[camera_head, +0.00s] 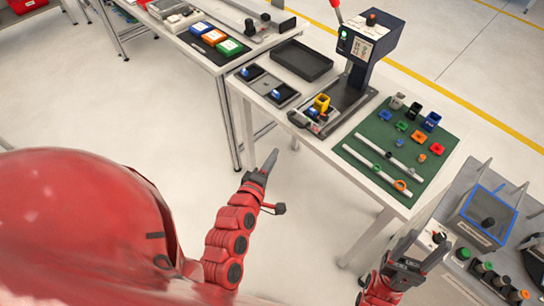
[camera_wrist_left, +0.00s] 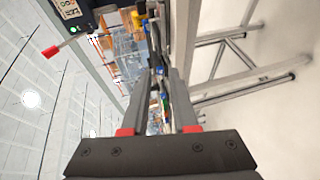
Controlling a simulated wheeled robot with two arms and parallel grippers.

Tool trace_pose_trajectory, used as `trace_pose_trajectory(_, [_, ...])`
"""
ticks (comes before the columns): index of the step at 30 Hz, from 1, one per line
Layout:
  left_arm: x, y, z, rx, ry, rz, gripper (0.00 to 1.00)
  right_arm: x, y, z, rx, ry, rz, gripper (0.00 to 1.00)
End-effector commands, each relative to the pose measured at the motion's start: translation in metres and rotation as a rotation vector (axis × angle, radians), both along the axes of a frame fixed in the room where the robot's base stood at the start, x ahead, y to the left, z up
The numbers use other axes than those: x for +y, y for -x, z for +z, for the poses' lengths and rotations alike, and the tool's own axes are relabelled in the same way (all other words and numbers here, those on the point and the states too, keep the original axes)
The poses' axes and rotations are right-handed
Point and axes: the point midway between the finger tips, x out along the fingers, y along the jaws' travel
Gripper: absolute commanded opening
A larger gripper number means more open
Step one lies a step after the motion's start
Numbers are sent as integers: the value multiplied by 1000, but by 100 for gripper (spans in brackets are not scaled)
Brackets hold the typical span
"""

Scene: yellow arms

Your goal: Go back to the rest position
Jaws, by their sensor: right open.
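My left gripper (camera_head: 268,163) is at the end of a red arm, in front of the white table's left edge and over bare floor. In the left wrist view its two dark fingers (camera_wrist_left: 167,75) stand apart with nothing held between them. My right gripper (camera_head: 430,247) is at the lower right, near the grey bench. Its fingers are spread and no object shows between them.
The white table (camera_head: 309,149) holds a press (camera_head: 370,38), a black tray (camera_head: 301,60) and a green mat (camera_head: 376,131) with small coloured parts. The grey bench (camera_head: 462,190) carries a blue-edged box (camera_head: 490,213). Open floor (camera_head: 100,100) lies at left.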

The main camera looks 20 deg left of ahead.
Motion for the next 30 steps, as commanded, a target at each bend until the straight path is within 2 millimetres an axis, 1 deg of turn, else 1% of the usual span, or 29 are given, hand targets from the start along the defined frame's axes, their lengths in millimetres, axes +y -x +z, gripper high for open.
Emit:
trace_pose_trajectory(6, [-1, 3, 4, -2, 1, 0, 27, 0, 0, 0, 0, 0, 0, 57])
trace_pose_trajectory(23, [1, 2, 5, -13, -14, 6, 27, 0, 0, 0, 0, 0, 0, 57])
trace_pose_trajectory(26, [10, -3, 11, -64, -87, 35, 27, 0, 0, 0, 0, 0, 0, 57])
trace_pose_trajectory(29, [24, -10, 29, -175, -241, 97, 27, 0, 0, -1, 0, 0, 0, 57])
trace_pose_trajectory(30, [30, -11, 38, -229, -320, 129, 27, 0, 0, -2, 0, 0, 0, 57])
